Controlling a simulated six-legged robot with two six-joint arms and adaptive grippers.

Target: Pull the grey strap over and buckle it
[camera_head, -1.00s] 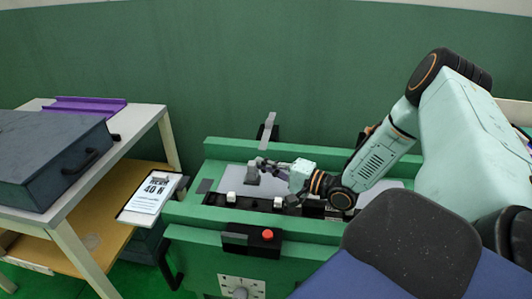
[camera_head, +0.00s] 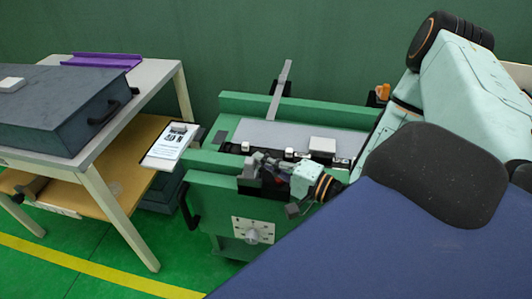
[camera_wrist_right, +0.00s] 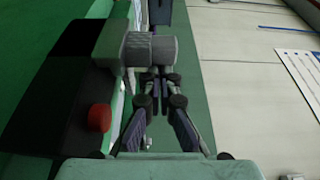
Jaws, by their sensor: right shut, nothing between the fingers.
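The grey strap (camera_head: 280,92) rises at a slant from the back of the green bench (camera_head: 237,103) in the head view, its free end pointing up. My right gripper (camera_head: 256,164) is at the bench's front edge, well in front of the strap. It is shut and empty. In the wrist view its fingertips (camera_wrist_right: 150,49) are together, beside a grey-green block (camera_wrist_right: 111,45) on a black base with a red button (camera_wrist_right: 100,117). I cannot tell whether they touch the block. My left gripper is not in view.
A grey panel (camera_head: 270,131) lies on the bench, with a pale block (camera_head: 322,146) and small white pieces (camera_head: 290,152) along its front. A table with a dark case (camera_head: 55,110) stands left. A sign (camera_head: 170,143) is between. My right arm fills the right side.

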